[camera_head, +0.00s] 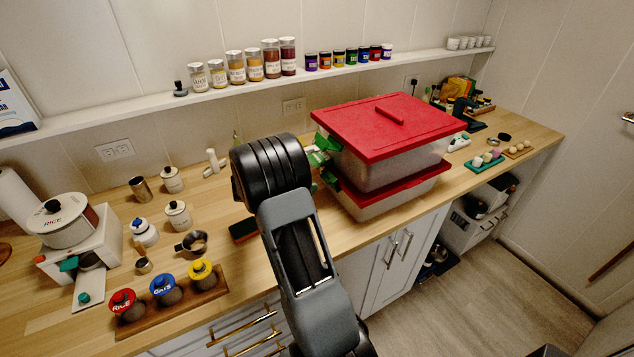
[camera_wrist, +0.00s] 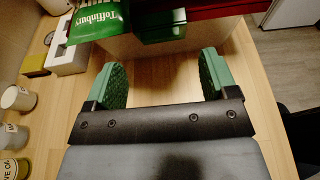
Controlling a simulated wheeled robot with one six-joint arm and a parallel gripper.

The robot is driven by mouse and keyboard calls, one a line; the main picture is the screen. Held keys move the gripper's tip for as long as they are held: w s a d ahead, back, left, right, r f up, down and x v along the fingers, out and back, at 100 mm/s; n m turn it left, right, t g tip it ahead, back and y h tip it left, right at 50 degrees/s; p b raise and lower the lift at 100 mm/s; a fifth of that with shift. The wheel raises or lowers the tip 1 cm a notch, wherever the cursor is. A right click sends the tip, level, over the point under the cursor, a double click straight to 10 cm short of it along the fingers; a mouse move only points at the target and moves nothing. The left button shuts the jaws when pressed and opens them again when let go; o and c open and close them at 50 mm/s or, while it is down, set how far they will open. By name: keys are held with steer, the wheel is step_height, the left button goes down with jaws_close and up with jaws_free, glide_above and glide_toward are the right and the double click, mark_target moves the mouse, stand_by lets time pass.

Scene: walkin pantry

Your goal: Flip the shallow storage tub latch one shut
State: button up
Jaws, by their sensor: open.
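Two clear tubs with red lids are stacked on the counter in the head view. The lower, shallower tub (camera_head: 400,200) sits under the deeper upper tub (camera_head: 385,165). Green latches show on their left end, an upper latch (camera_head: 327,142) sticking outward and a lower latch (camera_head: 331,180) partly hidden. My gripper (camera_wrist: 161,65) is open and empty, with green-padded fingers apart. In the wrist view a green latch (camera_wrist: 163,24) lies ahead between and beyond the fingers, below a red lid edge (camera_wrist: 215,8). I cannot tell which tub it belongs to. My arm hides most of the gripper in the head view.
A green packet (camera_wrist: 98,20) stands left of the latch in the wrist view. Canisters, a measuring cup (camera_head: 192,242) and a jar rack (camera_head: 172,312) stand on the counter to the left. A shelf (camera_head: 225,92) with jars runs above. Bare counter lies below the fingers.

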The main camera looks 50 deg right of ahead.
steer(key=v, duration=0.7)
steer(key=shift+b, duration=0.45)
steer(key=shift+a, duration=0.1)
